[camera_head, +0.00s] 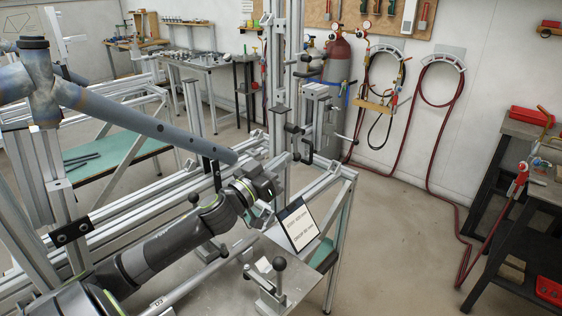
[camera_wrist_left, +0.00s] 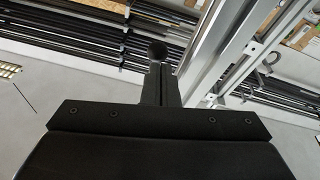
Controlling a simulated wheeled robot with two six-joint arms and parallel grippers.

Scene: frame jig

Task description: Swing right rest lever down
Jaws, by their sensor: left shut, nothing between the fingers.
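My left gripper (camera_head: 262,212) is in the middle of the head view, beside the aluminium jig frame and above the plate at its near end. In the left wrist view its dark fingers (camera_wrist_left: 160,85) are closed together with nothing between them. A dark round knob (camera_wrist_left: 157,50) shows right at the fingertips there; I cannot tell whether they touch. In the head view a lever with a black ball knob (camera_head: 279,264) stands upright on the plate, below and right of the gripper. I cannot tell which lever is the right rest lever. My right gripper is out of view.
A grey tube (camera_head: 150,125) slants across the jig, ending close to my left wrist. A tilted sign card (camera_head: 298,224) stands right of the gripper. An upright aluminium post (camera_head: 285,80) rises behind it. Open floor (camera_head: 400,230) lies to the right, before a dark bench.

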